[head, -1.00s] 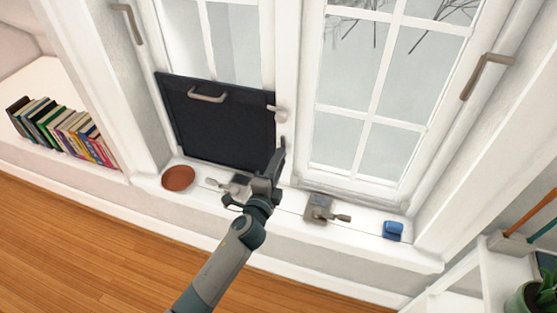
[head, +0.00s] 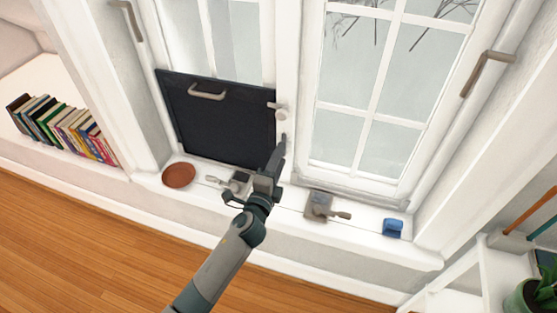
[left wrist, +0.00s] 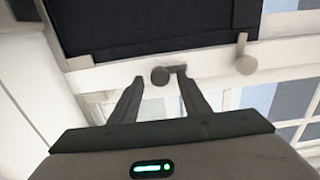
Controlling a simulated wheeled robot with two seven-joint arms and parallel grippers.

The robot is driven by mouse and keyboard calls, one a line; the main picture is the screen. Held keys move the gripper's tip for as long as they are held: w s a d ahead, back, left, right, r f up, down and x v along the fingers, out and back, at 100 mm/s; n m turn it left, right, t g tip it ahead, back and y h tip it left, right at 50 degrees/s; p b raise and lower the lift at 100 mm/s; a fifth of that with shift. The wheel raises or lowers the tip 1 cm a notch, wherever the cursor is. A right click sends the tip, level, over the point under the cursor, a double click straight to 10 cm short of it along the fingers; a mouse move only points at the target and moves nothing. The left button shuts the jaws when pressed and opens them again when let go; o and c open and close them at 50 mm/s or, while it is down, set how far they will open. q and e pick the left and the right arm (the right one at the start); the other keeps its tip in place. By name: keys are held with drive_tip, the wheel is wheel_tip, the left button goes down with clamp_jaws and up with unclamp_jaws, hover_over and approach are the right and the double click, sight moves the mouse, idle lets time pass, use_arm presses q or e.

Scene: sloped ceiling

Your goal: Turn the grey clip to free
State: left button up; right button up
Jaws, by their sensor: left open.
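A dark panel (head: 225,122) with a bar handle stands against the left window. A grey clip (left wrist: 160,76) with a round hub shows in the left wrist view, beside the panel's edge. A short bar at its right side seems to run along that edge, but a fingertip is close and I cannot tell exactly how it lies. My left gripper (head: 278,158) is open, its fingers (left wrist: 157,92) on either side of the hub; contact is unclear. A paler clip (head: 281,115) sits higher on the window post, its bar reaching over the panel's edge. My right gripper is out of view.
The sill holds a brown round dish (head: 179,175), a grey latch-like fitting (head: 238,182) partly behind my gripper, another such fitting (head: 320,205) and a blue object (head: 393,228). Books (head: 62,130) stand at left. A window handle (head: 487,72) juts out at right.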

use_arm(q)
drive_tip(key=b+v, duration=0.1)
drive_tip(key=v, duration=1.6)
drive_tip(key=shift+s+b, duration=0.15)
drive_tip(key=shift+b, duration=0.15)
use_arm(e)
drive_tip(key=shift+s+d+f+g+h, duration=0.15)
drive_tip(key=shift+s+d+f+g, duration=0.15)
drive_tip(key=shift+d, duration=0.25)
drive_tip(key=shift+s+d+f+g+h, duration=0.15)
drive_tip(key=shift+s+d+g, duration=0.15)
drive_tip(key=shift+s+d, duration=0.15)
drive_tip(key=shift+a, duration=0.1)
